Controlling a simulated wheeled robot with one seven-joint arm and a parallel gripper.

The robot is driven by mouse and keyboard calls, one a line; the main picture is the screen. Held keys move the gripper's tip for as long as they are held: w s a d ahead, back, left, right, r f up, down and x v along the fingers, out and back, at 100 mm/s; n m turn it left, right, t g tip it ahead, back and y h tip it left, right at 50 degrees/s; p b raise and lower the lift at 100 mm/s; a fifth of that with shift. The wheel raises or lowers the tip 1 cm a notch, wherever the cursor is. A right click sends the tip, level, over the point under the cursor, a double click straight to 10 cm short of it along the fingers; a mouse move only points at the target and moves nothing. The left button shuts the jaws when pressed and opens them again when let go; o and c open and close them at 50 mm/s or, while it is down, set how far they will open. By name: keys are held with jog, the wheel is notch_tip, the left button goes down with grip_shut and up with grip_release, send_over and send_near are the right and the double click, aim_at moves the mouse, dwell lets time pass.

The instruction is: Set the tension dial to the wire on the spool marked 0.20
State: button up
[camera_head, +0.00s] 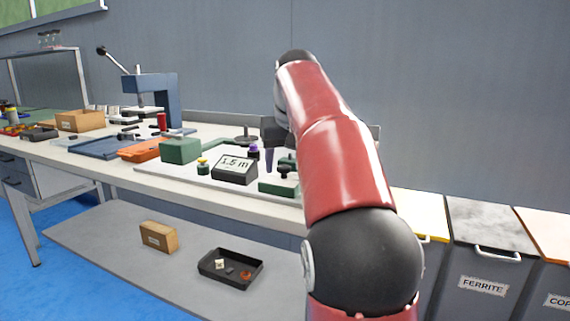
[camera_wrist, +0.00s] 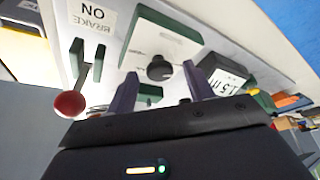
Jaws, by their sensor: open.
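The tension dial appears to be the round black knob (camera_wrist: 160,68) on a pale-faced green block (camera_wrist: 165,38) in the wrist view. In the head view a black knob (camera_head: 285,169) sits on a green block (camera_head: 277,187) beside my arm. My gripper (camera_wrist: 159,72) is open and empty. Its two purple-grey fingers lie on either side of the knob in the wrist picture; I cannot tell the gap to it. In the head view my arm hides most of my gripper (camera_head: 269,158). No spool marked 0.20 can be read. The dial's setting is not legible.
A display reading 1.5 m (camera_head: 235,168) stands left of the knob block. A red-ball lever (camera_wrist: 70,103) and a brake sign (camera_wrist: 93,14) lie close by in the wrist view. Green (camera_head: 181,150) and orange (camera_head: 140,151) boxes stand further left on the bench.

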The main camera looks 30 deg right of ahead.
jog(key=c, duration=1)
jog(key=shift+o, duration=0.2)
jog(key=shift+a+r+m+h+p, duration=0.2)
jog(key=shift+r+m+h+p, duration=0.1)
jog(key=shift+m+p, duration=0.75)
jog(key=shift+f+m+g+h+p, duration=0.1)
jog(key=shift+m+g+h+p, duration=0.25)
jog(key=shift+m+p, duration=0.55)
jog(key=shift+w+f+m+h, duration=0.1)
jog(key=shift+f+m+h, duration=0.15)
jog(key=shift+m, duration=0.3)
jog(key=o, duration=1)
jog(key=shift+c, duration=0.2)
